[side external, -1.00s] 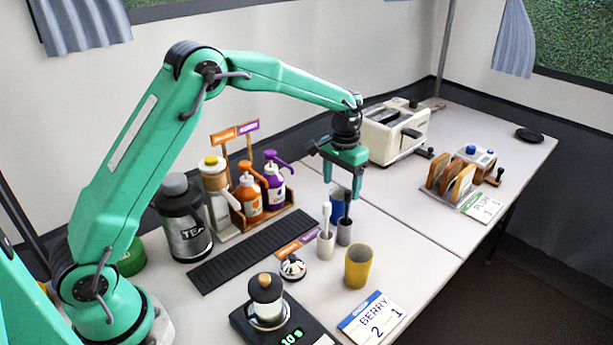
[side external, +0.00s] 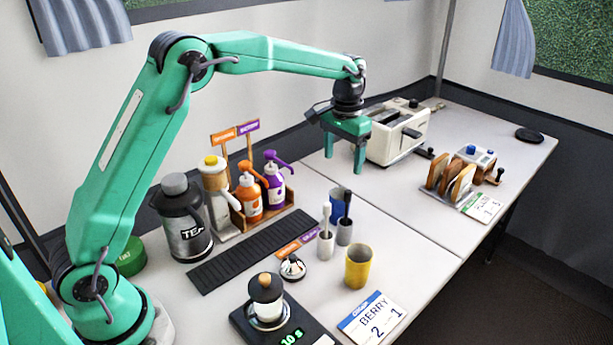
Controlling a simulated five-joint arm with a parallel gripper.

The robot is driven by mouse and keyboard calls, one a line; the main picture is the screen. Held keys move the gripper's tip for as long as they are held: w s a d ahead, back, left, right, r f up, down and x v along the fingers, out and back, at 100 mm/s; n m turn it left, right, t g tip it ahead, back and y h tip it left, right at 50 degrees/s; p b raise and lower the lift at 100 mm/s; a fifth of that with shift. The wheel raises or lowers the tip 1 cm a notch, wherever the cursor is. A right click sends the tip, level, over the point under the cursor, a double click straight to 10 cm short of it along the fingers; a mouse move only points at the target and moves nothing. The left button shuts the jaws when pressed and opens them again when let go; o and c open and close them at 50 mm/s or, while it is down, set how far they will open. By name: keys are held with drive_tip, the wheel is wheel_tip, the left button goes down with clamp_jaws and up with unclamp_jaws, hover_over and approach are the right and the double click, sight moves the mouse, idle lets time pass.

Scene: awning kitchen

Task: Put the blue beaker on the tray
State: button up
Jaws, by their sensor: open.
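The blue beaker (side external: 337,203) stands upright on the table, partly hidden behind two small pale and grey cups holding tall-handled tools. My gripper (side external: 344,170) is open and empty. Its fingers point down above and slightly behind the beaker in the picture, with no visible contact. A long black ribbed tray (side external: 235,262) lies flat to the left of the beaker, in front of the pump bottles. It looks empty.
The white cup (side external: 325,244) and grey cup (side external: 344,233) crowd the beaker's near side. A yellow beaker (side external: 358,267) stands in front. Pump bottles (side external: 262,190) and a tea flask (side external: 182,222) stand behind the tray. A toaster (side external: 395,132) is behind my gripper.

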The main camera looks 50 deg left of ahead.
drive_tip(key=s+a+r+t, duration=0.1)
drive_tip(key=s+r, duration=0.4)
drive_tip(key=s, duration=0.3)
drive_tip(key=s+r+t, duration=0.2)
drive_tip(key=s+r, duration=0.4)
drive_tip(key=s, duration=0.2)
drive_tip(key=s+a+f+t, duration=0.1)
drive_tip(key=s+f+t, duration=0.1)
drive_tip(key=s, duration=1.4)
drive_tip(key=shift+s+f+t, duration=0.3)
drive_tip(key=shift+f, duration=0.45)
drive_tip(key=shift+o, duration=0.4)
drive_tip(key=shift+w+r, duration=0.1)
